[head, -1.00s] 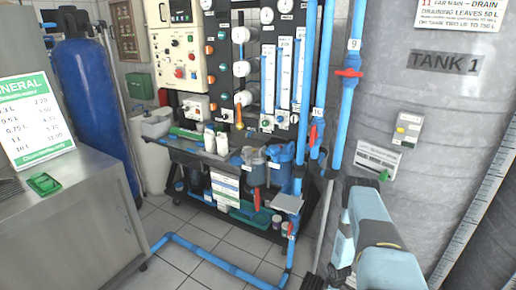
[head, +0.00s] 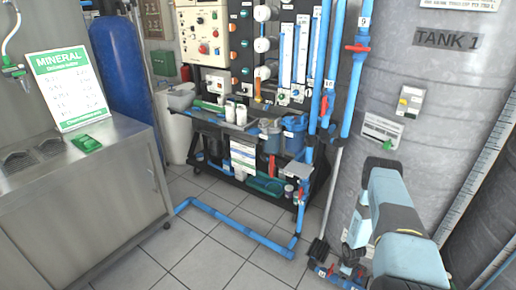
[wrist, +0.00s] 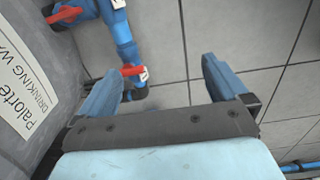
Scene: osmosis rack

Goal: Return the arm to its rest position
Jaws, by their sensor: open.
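My gripper (wrist: 163,88) is open and empty in the wrist view. Its two blue-grey fingers stand wide apart over the grey tiled floor. A blue pipe with red valve handles (wrist: 132,70) runs beyond the left finger, and I cannot tell the exact gap. In the head view my light-blue arm (head: 408,262) is folded at the lower right, in front of the grey tank (head: 440,120). My fingers cannot be made out clearly there.
The osmosis rack (head: 330,165) stands behind, with blue pipes (head: 235,235) low along the floor. A steel counter (head: 90,200) with a green-headed sign (head: 68,90) is at the left.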

